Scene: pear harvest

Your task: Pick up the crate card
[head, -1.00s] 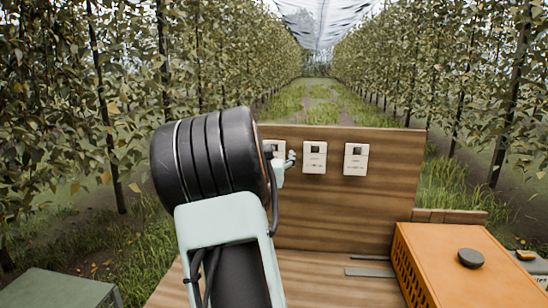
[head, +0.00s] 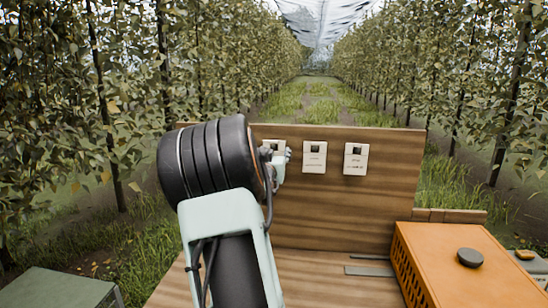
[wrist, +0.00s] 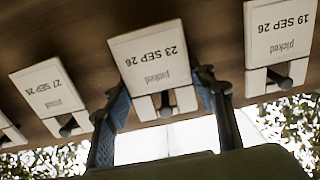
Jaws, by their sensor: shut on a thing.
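In the wrist view, which is upside down, a white crate card (wrist: 150,55) reading "23 SEP 26" and "picked" hangs on a dark peg (wrist: 165,106) on the wooden board. My gripper (wrist: 163,92) has one finger at each side edge of this card and is shut on it. The card is still against the board, with the peg in its notch. In the head view my gripper (head: 280,164) is at the leftmost visible card (head: 272,146), which my arm partly hides.
Other cards hang beside it: "19 SEP 26" (wrist: 279,30) and "27 SEP 26" (wrist: 50,87). The wooden board (head: 345,215) stands upright behind a wooden surface. An orange crate (head: 455,270) is at right, a grey-green box (head: 60,288) at lower left. Tree rows flank a grassy lane.

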